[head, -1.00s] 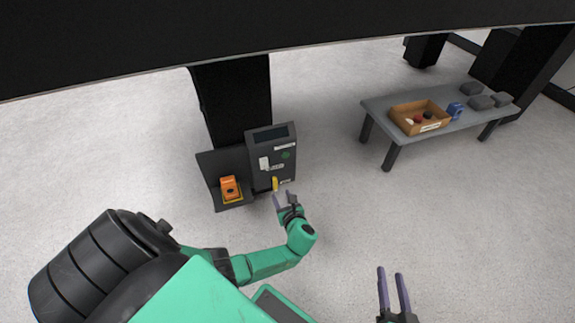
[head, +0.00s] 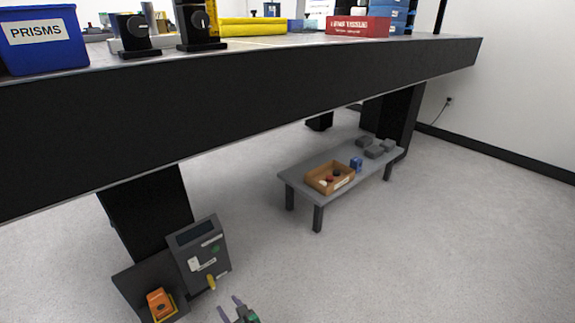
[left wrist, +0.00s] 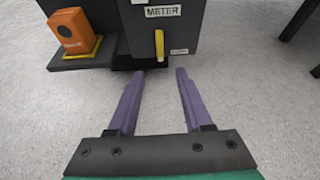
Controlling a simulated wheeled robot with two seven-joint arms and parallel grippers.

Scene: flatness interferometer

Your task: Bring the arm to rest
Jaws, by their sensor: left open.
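My left gripper (head: 236,309) shows at the bottom edge of the head view, in front of a dark grey meter box. In the left wrist view its two purple fingers (left wrist: 156,80) stand apart with only floor between them, so it is open and empty. The meter box (left wrist: 200,28) is just beyond the fingertips, with a yellow lever (left wrist: 159,45) hanging on its front. The fingers look apart from the lever. In the head view the same box (head: 203,255) stands on the floor by the table leg. My right gripper is out of view.
An orange device (head: 160,302) sits on a yellow-edged base beside the meter box. A low grey bench (head: 300,182) holds a cardboard tray (head: 322,187), a blue item (head: 356,163) and grey blocks. The big table's black edge (head: 250,88) runs overhead. Floor on the right is clear.

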